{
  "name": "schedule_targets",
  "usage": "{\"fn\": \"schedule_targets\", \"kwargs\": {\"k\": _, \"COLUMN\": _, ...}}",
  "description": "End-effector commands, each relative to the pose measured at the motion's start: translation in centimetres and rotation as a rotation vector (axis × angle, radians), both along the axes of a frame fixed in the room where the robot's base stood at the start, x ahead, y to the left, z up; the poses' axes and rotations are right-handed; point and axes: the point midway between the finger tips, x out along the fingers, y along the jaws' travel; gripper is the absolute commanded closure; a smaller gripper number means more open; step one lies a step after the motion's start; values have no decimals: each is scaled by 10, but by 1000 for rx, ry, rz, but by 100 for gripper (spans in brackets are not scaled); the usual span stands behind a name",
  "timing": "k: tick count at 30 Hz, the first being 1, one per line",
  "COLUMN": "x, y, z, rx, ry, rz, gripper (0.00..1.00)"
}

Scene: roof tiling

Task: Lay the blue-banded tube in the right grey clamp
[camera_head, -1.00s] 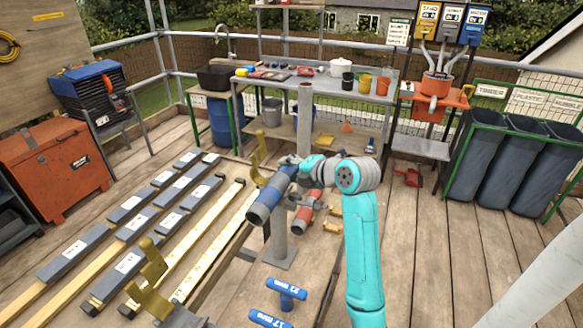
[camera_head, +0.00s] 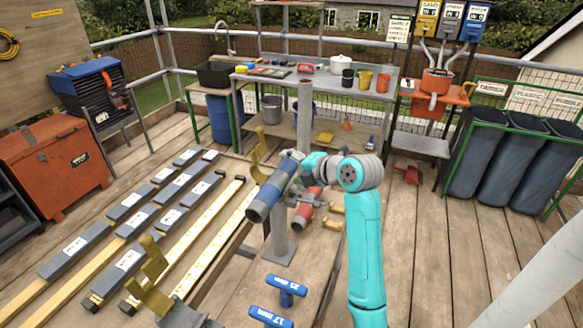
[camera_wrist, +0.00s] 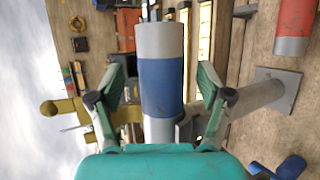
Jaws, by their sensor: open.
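The blue-banded tube (camera_head: 272,190) is grey at its ends and lies tilted beside the upright grey post (camera_head: 280,238). In the wrist view the tube (camera_wrist: 161,85) runs between the two fingers of my gripper (camera_wrist: 162,80). The fingers are open, with a visible gap on each side of the tube. A grey clamp part (camera_wrist: 190,127) shows beside the tube near the post. How the tube sits in it is partly hidden by my gripper. In the head view my gripper (camera_head: 294,162) is at the tube's upper end.
A red-banded tube (camera_head: 305,211) is right of the post. Yellow hooked brackets (camera_head: 153,262) stand at left front. Blue T-shaped pieces (camera_head: 286,287) are at the front. Long bars with grey sleeves (camera_head: 132,204) lie on the left. The plank floor right of my arm is largely clear.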

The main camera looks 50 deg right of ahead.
Motion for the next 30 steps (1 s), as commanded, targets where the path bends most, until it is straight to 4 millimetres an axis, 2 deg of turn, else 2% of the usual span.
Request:
{"fn": "schedule_targets", "kwargs": {"k": 15, "x": -83, "y": 7, "z": 40, "rx": -1, "ry": -2, "rz": -4, "gripper": 22}}
{"fn": "schedule_targets", "kwargs": {"k": 21, "x": -98, "y": 9, "z": 48, "rx": -2, "ry": -1, "rz": -1, "gripper": 22}}
{"fn": "schedule_targets", "kwargs": {"k": 30, "x": -100, "y": 9, "z": 48, "rx": -1, "ry": -1, "rz": 0, "gripper": 22}}
